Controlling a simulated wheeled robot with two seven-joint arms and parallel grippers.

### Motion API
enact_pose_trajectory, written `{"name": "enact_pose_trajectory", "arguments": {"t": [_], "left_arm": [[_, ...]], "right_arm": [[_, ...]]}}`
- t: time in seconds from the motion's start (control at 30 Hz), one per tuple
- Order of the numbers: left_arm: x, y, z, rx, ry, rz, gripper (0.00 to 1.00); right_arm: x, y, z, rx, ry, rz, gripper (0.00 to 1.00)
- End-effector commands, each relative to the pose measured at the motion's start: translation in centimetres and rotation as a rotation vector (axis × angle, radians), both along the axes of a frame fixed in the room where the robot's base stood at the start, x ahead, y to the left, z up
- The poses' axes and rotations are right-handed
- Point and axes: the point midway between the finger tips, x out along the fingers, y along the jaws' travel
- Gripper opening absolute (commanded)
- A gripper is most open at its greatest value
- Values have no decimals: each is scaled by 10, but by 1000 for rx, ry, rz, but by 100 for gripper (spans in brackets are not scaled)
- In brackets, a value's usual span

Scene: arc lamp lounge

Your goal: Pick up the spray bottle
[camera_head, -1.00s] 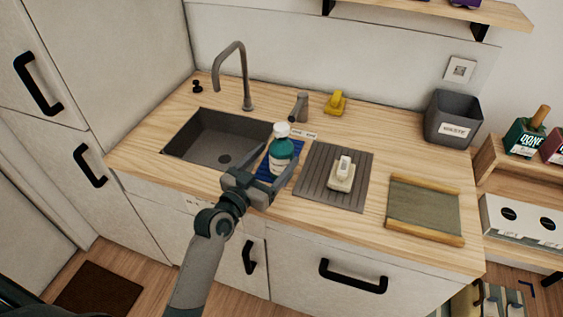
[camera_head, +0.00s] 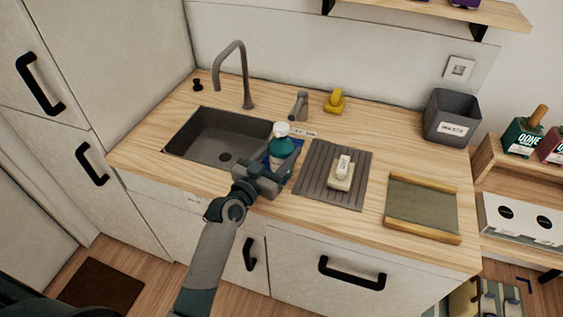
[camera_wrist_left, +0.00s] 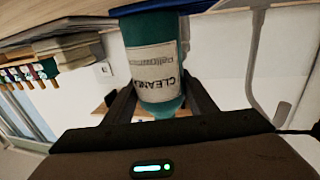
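The spray bottle (camera_head: 281,148) is teal with a white top and stands upright on a blue mat (camera_head: 268,161) beside the sink. My left gripper (camera_head: 274,160) is open around it, one finger on each side of its body. In the left wrist view the bottle (camera_wrist_left: 155,58) appears upside down, its pale label facing the camera, between the two fingers (camera_wrist_left: 160,90). The gaps beside it look small, and I cannot tell whether the fingers touch it. The gripper partly hides the bottle's lower part in the head view. My right gripper is not in view.
The sink (camera_head: 215,138) and tall faucet (camera_head: 245,75) are left of the bottle. A ribbed drying mat (camera_head: 318,188) with a white-topped item (camera_head: 342,173) lies close on the right. Further right are a green-grey tray (camera_head: 422,207) and a grey bin (camera_head: 451,118).

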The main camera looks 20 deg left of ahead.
Motion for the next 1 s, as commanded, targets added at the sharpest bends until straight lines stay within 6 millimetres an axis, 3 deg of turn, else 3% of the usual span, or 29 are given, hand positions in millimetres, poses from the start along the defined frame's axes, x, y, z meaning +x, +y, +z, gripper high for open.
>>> {"name": "enact_pose_trajectory", "arguments": {"t": [0.03,0.1,0.57,1.0], "left_arm": [[0,0,0,0,0,0,31],[0,0,0,0,0,0,15],[0,0,9,0,-3,1,15],[-3,-6,53,-2,-3,-1,15]], "right_arm": [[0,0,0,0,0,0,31],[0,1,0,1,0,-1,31],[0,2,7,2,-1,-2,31],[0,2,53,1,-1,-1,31]]}}
